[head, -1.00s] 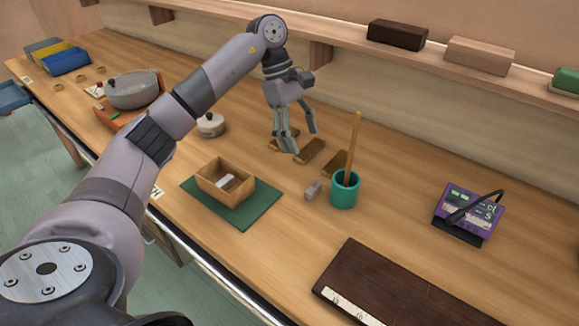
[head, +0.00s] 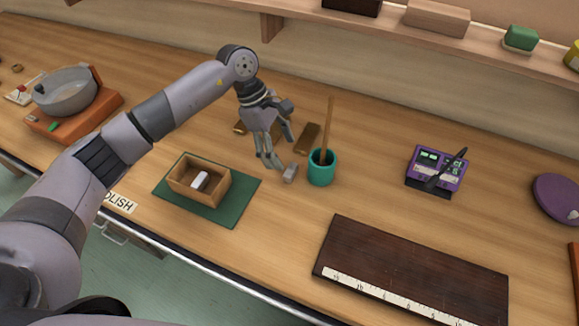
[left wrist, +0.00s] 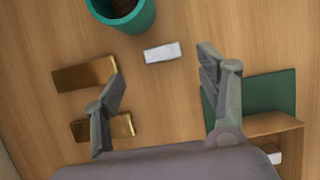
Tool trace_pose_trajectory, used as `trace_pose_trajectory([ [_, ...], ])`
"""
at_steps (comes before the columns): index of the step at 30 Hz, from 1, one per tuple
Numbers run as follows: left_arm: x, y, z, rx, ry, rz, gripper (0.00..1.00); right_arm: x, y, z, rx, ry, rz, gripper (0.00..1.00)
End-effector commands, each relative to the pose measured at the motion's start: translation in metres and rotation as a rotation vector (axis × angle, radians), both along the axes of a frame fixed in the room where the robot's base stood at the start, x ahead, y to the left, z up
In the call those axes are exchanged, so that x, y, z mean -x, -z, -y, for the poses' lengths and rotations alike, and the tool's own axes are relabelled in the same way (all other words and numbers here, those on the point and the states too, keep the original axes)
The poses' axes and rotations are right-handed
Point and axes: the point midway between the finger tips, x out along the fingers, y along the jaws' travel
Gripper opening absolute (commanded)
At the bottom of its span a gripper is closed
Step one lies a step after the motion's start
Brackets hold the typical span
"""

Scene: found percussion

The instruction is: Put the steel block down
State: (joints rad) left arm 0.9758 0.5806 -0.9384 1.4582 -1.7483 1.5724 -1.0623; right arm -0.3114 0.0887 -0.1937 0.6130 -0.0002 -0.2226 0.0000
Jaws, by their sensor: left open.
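The steel block (head: 289,173), small and grey, lies on the table just left of a teal cup (head: 322,168). It also shows in the left wrist view (left wrist: 162,52), clear of both fingers. My left gripper (head: 272,162) is open and empty, low over the table, with its fingertips close to the block's left side in the head view. In the left wrist view its fingers (left wrist: 161,75) are spread wide, with bare table between them. My right gripper is not in view.
A wooden box (head: 216,192) with a pale block inside stands on a green mat (head: 240,204). Several brown bars (head: 307,140) lie behind the gripper. A stick stands in the cup. A dark board (head: 410,270) lies front right, a purple device (head: 435,172) behind it.

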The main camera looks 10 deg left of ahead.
Motion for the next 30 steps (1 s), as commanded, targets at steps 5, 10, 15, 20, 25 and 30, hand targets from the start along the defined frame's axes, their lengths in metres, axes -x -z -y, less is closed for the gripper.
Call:
trace_pose_trajectory([
  [5, 0.001, 0.010, 0.004, 0.000, 0.001, -0.001, 0.67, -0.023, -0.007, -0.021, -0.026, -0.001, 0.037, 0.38],
  [10, 0.006, 0.027, 0.012, 0.001, 0.000, -0.006, 0.67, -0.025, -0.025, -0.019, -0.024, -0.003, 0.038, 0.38],
  [15, 0.007, 0.050, 0.019, 0.001, 0.001, -0.002, 0.67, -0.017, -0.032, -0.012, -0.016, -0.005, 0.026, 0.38],
  [20, 0.007, 0.058, 0.021, 0.000, 0.001, 0.001, 0.67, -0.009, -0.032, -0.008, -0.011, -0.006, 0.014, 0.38],
  [25, 0.007, 0.058, 0.021, -0.001, 0.001, 0.001, 0.65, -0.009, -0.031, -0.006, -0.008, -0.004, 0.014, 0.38],
  [30, 0.007, 0.057, 0.021, -0.001, 0.001, 0.001, 0.54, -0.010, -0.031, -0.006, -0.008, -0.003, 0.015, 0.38],
])
